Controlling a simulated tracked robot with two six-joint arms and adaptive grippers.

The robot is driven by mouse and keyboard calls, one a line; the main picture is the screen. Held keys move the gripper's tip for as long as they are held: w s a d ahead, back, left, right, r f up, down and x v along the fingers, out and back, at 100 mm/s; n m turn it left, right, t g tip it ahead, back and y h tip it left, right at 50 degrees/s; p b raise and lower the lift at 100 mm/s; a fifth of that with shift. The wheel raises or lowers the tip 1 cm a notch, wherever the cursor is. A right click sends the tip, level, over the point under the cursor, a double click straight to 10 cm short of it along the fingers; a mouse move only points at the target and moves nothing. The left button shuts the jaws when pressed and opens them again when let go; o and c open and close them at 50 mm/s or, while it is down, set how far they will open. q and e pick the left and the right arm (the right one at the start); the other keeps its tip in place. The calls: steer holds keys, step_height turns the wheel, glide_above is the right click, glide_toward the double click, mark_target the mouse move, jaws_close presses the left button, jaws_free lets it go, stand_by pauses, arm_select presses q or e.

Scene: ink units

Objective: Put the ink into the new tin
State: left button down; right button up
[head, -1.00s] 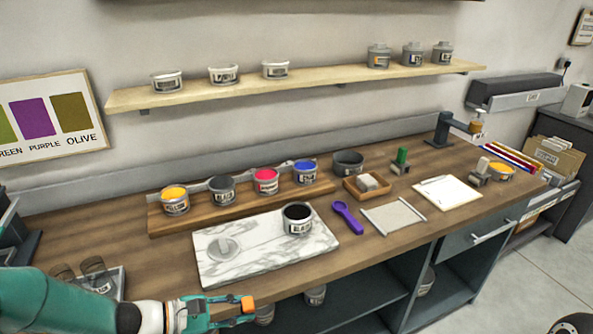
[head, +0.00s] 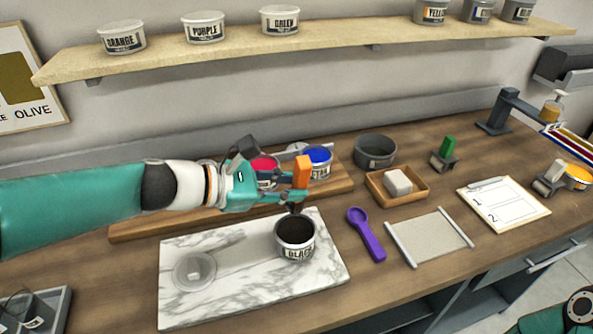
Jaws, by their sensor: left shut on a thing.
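My left gripper (head: 294,190) is shut on an orange-handled tool (head: 302,172), held upright above the marble slab. The tool's dark lower end reaches the back rim of a tin labelled BLACK (head: 296,250); I cannot tell whether it touches the tin. This tin stands open on the slab (head: 240,300), and its inside looks dark. A pale round lid (head: 194,271) lies on the slab to its left. An open grey tin (head: 374,151) without a readable label stands behind, to the right. My right gripper is out of view.
Open tins of red (head: 264,168) and blue (head: 318,160) ink stand on a wooden rack, partly behind my left arm. A purple scoop (head: 366,236), a wooden box (head: 416,193) and a clipboard (head: 503,203) lie to the right. A shelf (head: 340,45) of tins runs above.

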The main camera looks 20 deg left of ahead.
arm_select(q)
step_height(320, 180, down, 8)
steer(key=b, duration=0.7)
steer(key=shift+w+a, duration=0.2)
steer(key=shift+w, duration=0.25)
steer(key=shift+r, duration=0.1)
step_height(320, 180, up, 8)
steer(key=p, duration=0.7)
